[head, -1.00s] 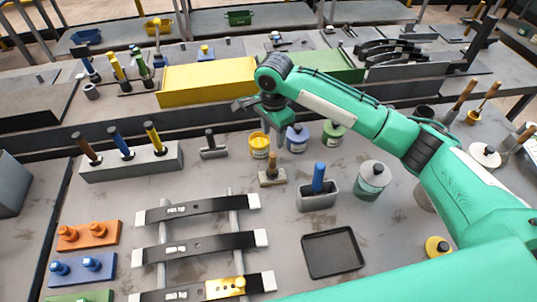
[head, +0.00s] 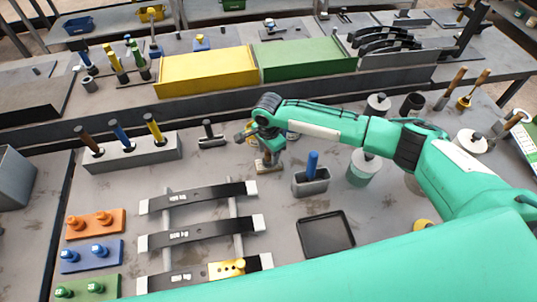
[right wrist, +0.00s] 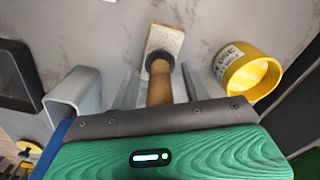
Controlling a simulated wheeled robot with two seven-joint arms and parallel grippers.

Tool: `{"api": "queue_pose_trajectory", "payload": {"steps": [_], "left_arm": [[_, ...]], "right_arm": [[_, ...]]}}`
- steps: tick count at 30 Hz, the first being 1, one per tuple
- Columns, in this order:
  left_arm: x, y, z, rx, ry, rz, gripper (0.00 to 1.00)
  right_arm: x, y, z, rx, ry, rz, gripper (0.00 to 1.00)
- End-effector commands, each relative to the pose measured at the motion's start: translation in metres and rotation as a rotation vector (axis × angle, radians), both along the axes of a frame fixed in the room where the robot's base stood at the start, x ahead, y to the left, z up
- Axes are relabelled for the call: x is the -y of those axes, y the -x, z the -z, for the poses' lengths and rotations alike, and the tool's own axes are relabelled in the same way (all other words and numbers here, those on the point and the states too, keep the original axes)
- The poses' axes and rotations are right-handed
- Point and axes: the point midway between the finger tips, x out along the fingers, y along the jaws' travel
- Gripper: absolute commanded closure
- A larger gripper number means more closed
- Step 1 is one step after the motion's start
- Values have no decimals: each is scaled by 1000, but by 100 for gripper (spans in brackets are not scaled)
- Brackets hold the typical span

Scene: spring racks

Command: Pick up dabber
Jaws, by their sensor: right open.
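The dabber has a wooden handle with a dark collar and a flat pale pad. In the head view the dabber (head: 267,168) sits on the table, its handle mostly hidden by my right gripper (head: 268,145). In the right wrist view the dabber's handle (right wrist: 160,88) runs between the two fingers of my right gripper (right wrist: 160,92), with the pad (right wrist: 165,40) beyond them. The fingers are open, one on each side of the handle, and a gap shows on both sides. My left gripper is not in view.
A grey holder with a blue handle (head: 312,165) stands just right of the dabber. A yellow can (right wrist: 250,75) stands close by in the right wrist view. A black tray (head: 327,235) and a rack of dark leaf springs (head: 195,198) lie nearer. A green-banded canister (head: 362,168) stands further right.

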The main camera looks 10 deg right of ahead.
Motion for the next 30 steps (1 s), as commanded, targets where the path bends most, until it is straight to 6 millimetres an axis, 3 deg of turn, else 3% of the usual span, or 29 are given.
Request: {"api": "queue_pose_trajectory", "payload": {"steps": [8, 16, 25, 30], "left_arm": [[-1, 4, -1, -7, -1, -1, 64], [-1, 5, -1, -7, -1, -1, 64], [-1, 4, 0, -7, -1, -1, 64], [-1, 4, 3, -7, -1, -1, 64]], "right_arm": [[0, 0, 6, 1, 0, -1, 52], [0, 0, 6, 1, 0, -1, 100], [0, 0, 5, 2, -1, -1, 100], [-1, -1, -6, 2, -2, -1, 100]]}}
